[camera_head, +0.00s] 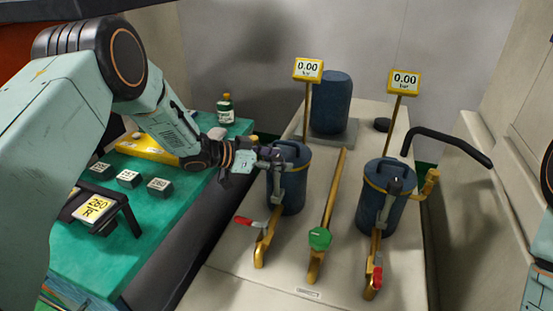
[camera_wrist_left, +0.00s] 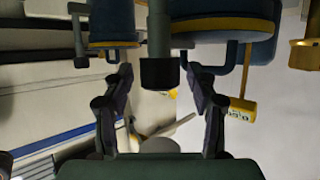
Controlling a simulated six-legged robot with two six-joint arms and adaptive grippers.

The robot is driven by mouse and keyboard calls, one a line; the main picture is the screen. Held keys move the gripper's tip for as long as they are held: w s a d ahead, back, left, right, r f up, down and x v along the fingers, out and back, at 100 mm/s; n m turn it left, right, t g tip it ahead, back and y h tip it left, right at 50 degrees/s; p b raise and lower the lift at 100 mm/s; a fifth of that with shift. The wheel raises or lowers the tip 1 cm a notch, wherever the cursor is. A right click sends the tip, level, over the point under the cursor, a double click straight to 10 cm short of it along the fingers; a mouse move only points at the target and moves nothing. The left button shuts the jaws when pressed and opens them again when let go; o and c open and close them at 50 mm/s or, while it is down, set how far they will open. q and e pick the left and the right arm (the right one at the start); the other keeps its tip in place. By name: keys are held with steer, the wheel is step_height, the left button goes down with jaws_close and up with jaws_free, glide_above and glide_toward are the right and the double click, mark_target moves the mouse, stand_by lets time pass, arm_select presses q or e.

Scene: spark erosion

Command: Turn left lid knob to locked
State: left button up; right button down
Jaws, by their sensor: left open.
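The left blue vessel (camera_head: 289,190) stands on the pale bench, with a grey clamp bar down its front. My left gripper (camera_head: 277,158) is at the top front of its lid and hides most of the knob there. In the left wrist view, a grey post with a black end (camera_wrist_left: 159,72), apparently this knob, stands between the open fingers of my left gripper (camera_wrist_left: 159,80). Gaps show on both sides of it. Whether the knob is at locked cannot be read. My right gripper is not in view.
The right vessel (camera_head: 382,205) has a similar dark knob (camera_head: 396,185). Gauges (camera_head: 308,69) (camera_head: 404,81) stand on thin poles behind both vessels. Red-handled valves (camera_head: 244,221) (camera_head: 377,278) and a green valve knob (camera_head: 320,239) are in front. A green table (camera_head: 85,255) holds labelled blocks at left.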

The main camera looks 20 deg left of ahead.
arm_select(q)
steer(key=v, duration=1.2)
steer(key=shift+r, duration=0.1)
